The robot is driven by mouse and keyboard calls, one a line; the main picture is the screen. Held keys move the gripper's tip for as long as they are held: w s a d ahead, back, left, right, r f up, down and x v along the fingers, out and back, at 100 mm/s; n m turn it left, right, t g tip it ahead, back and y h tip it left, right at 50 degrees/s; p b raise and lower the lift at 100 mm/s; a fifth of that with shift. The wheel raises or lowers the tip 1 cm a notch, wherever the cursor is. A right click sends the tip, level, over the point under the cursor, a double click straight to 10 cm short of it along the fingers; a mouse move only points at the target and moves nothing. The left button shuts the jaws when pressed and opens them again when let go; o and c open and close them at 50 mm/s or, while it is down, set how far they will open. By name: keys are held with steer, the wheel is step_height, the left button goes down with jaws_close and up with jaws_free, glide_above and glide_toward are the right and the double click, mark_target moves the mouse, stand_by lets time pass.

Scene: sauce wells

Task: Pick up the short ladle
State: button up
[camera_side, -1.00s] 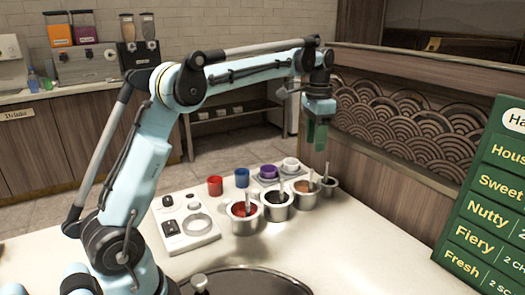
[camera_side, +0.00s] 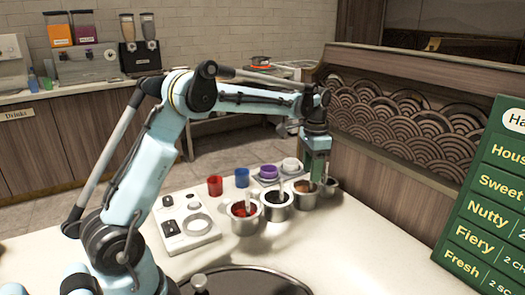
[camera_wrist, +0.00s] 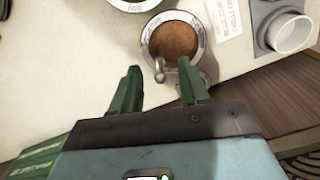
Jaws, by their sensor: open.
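My gripper (camera_side: 315,176) is open and points down over the right end of the row of metal sauce pots. In the wrist view its two green fingers (camera_wrist: 160,82) stand apart with nothing held between them. A small grey ladle handle (camera_wrist: 160,70) shows end-on in the gap, at the near rim of the brown sauce pot (camera_wrist: 174,40). The pot also shows in the side view (camera_side: 306,199). A small metal pot (camera_side: 331,188) at the far right is partly behind my gripper. I cannot tell from its handle how long the ladle is.
Other ladles stand in the red sauce pot (camera_side: 245,222) and the dark pot (camera_side: 277,208). Red (camera_side: 215,186), blue (camera_side: 242,178) and purple (camera_side: 268,172) containers stand behind. A wooden partition (camera_side: 400,150) rises at right.

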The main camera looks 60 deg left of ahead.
steer(key=shift+f, duration=1.55)
jaws_close()
step_height(320, 180, up, 10)
